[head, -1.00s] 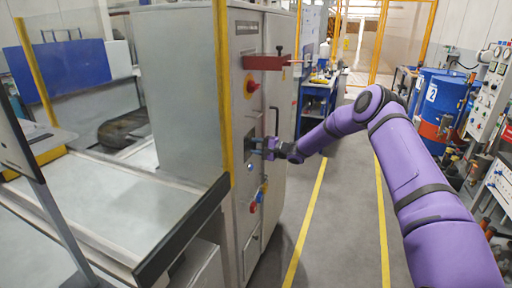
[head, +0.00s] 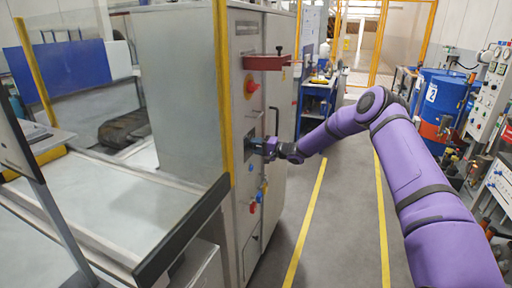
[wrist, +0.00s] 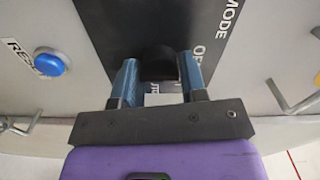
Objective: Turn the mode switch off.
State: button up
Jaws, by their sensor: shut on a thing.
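The mode switch (wrist: 157,62) is a black knob on a dark plate lettered "MODE", seen in the wrist view. My gripper (wrist: 158,75) has its two blue fingers on either side of the knob, shut on it. The fingers and the gripper body hide part of the plate's lettering, so the position the knob points to cannot be told. In the head view my gripper (head: 258,146) is at the dark plate on the grey cabinet's front (head: 270,90), and the knob itself is hidden.
A blue button (wrist: 49,64) marked "RESET" is left of the plate in the wrist view. A metal handle (wrist: 290,100) is to the right. On the cabinet are a red knob (head: 251,84) and a red bracket (head: 266,62) above my gripper. Floor (head: 340,220) beside the cabinet is clear.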

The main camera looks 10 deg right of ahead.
jog(key=o, duration=0.8)
jog(key=shift+o, duration=0.2)
jog(key=shift+s+d, duration=0.1)
jog(key=v, duration=1)
jog(key=shift+s+d, duration=0.15)
jog(key=shift+d, duration=0.1)
